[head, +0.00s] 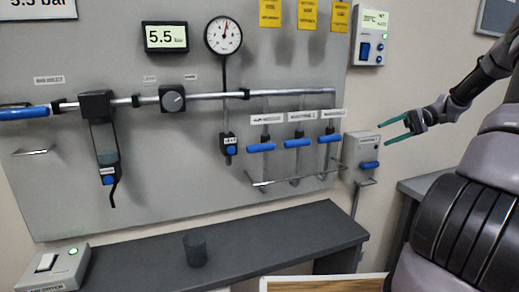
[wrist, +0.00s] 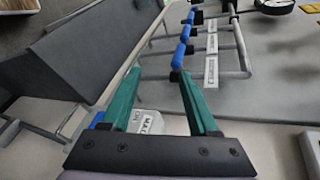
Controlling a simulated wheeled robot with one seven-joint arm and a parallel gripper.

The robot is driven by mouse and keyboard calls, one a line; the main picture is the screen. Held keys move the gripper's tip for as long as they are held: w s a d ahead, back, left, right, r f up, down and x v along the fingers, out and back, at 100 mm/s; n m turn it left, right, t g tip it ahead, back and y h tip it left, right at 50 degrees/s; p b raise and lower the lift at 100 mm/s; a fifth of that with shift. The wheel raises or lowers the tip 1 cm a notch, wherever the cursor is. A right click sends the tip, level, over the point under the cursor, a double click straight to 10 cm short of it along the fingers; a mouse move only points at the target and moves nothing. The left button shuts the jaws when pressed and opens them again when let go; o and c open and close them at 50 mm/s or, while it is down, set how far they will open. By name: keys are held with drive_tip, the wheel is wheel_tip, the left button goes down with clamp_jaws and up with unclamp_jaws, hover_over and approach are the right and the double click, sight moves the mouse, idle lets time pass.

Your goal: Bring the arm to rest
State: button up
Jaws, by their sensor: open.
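My gripper (head: 396,129) is at the right of the head view, with two green fingers spread apart and nothing between them. It is in the air in front of the wall, near the grey box with the blue handle (head: 369,165). In the wrist view my gripper (wrist: 160,98) shows its green fingers wide apart. My dark, jointed arm comes in from the right edge of the head view, bent at the wrist.
A grey panel (head: 130,190) carries pipes, a round gauge (head: 223,35) and several blue-handled valves (head: 298,142). A metal rail (head: 292,182) juts out below them. A dark bench (head: 270,230) holds a dark cup (head: 195,249). A wall controller (head: 371,36) is above my gripper.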

drive_tip(key=s+a+r+h, duration=0.4)
drive_tip(key=a, duration=0.3)
drive_tip(key=s+a+r+h, duration=0.4)
drive_tip(key=s+a+h, duration=0.1)
drive_tip(key=a, duration=0.1)
drive_tip(key=s+a+r+m+t+h, duration=0.1)
drive_tip(key=s+a+r+t, duration=0.1)
drive_tip(key=s, duration=0.5)
drive_tip(key=s+a+r+t+h, duration=0.2)
drive_tip(key=s+r+t, duration=0.3)
drive_tip(key=s, duration=0.3)
drive_tip(key=shift+a+m+t, duration=0.25)
drive_tip(key=shift+m+t, duration=0.15)
drive_tip(key=shift+t, duration=0.4)
